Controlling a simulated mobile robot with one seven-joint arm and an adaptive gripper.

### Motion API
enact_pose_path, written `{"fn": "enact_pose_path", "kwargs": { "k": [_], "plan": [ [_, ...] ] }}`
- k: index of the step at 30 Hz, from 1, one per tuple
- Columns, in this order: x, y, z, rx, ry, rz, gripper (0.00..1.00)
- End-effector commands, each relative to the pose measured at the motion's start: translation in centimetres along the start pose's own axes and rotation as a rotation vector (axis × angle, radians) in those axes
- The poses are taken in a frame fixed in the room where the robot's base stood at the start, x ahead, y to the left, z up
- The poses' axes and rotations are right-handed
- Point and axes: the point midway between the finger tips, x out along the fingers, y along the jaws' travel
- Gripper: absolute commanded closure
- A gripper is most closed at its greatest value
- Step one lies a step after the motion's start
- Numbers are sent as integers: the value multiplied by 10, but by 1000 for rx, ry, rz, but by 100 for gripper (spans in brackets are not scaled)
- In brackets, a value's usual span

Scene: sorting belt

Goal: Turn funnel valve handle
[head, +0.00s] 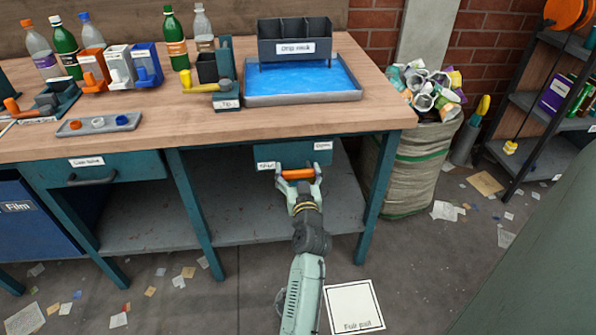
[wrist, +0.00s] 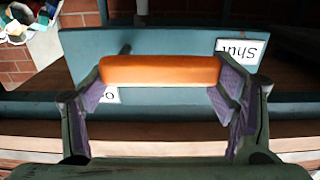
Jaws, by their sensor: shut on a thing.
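The orange valve handle (head: 297,174) is under the front of the workbench, below a blue-green plate (head: 296,154). My gripper (head: 299,178) is shut on the handle, one finger at each end. In the wrist view the orange bar (wrist: 160,71) lies level between the purple-padded fingers of my gripper (wrist: 163,82). A "Shut" label (wrist: 240,51) shows upside down at the upper right of the plate. A second label (wrist: 108,96) is mostly hidden behind the handle and left finger. The funnel itself cannot be made out.
The workbench (head: 215,130) has a drip rack (head: 295,40) in a blue-filled tray (head: 303,98) on top. A bench leg and a full sack (head: 415,165) stand right of my arm.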

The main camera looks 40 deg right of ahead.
Motion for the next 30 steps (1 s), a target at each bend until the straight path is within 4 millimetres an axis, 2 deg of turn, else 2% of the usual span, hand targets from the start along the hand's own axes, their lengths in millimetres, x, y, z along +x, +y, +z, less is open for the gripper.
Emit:
{"fn": "enact_pose_path", "kwargs": {
  "k": [11,30],
  "plan": [
    [0,0,-3,58,1,0,72],
    [0,10,-18,509,0,-1,72]
  ]
}}
